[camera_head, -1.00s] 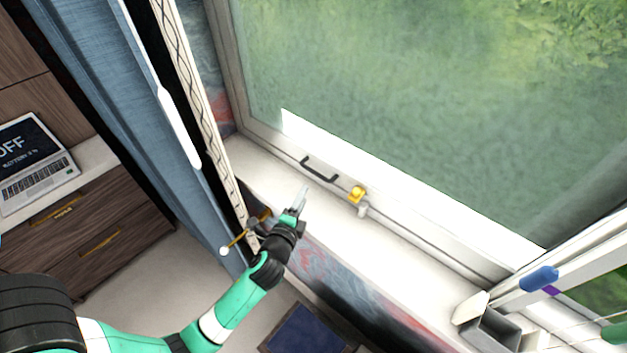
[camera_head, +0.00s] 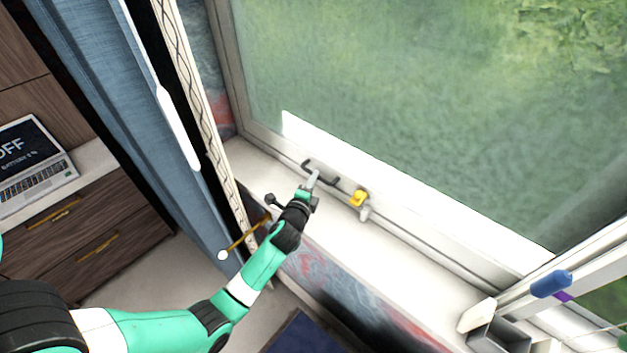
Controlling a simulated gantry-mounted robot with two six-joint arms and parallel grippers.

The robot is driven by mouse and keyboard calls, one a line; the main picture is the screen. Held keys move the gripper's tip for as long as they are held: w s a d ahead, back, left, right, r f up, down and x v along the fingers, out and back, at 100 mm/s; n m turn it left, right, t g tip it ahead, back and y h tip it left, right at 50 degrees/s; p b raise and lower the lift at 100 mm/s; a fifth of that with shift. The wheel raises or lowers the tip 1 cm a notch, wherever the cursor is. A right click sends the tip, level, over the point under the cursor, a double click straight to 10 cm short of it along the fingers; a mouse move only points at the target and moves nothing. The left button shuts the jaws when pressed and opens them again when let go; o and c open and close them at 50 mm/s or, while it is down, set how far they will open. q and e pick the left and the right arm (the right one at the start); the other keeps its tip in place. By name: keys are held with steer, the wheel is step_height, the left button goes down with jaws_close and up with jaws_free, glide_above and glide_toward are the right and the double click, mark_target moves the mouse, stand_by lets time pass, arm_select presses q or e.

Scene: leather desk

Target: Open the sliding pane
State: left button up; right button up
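The sliding pane (camera_head: 400,110) is a large window with a white frame and green outside. A dark bar handle (camera_head: 326,178) sits on its lower frame, left of the middle. My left gripper (camera_head: 313,178) is at the handle, its pale fingertips overlapping the bar in the picture. I cannot tell whether the fingers are open or shut, or whether they touch the bar. My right gripper is not in view.
A yellow item (camera_head: 358,197) sits on the sill just right of the handle, with a small pale figure beside it. A grey box (camera_head: 498,334) and a blue-handled item (camera_head: 551,284) are at the lower right. A blue curtain (camera_head: 100,80) hangs left.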

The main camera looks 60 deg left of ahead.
arm_select(q)
jaws_close()
steer(key=shift+r, duration=0.1)
stand_by(1.1)
